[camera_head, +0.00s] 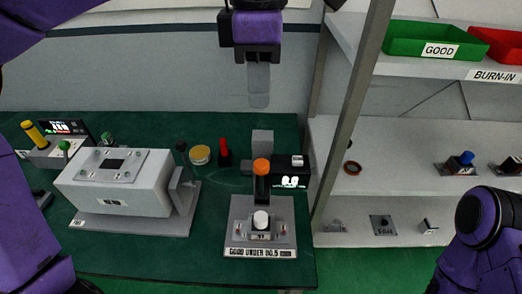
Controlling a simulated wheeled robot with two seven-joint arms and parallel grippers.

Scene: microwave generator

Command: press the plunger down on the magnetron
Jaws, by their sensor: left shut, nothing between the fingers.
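The plunger appears to be the orange-capped black post (262,166), standing upright on a grey test stand (242,211) labelled "GOOD UNDER 00.5". A small white round part (261,219) sits at the front of this stand, below the orange cap; I cannot tell whether it belongs to the magnetron. My left gripper (259,100) is shut and empty, pointing down above and behind the orange cap, apart from it. My right gripper is out of view; only its purple arm shows at the lower right.
A small display (291,182) reading about 0.0 stands beside the post. A large grey box fixture (122,190) is at the left on the green table mat (200,262). A shelf rack (420,133) with a green "GOOD" tray (425,40) and a red tray (498,46) is at the right.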

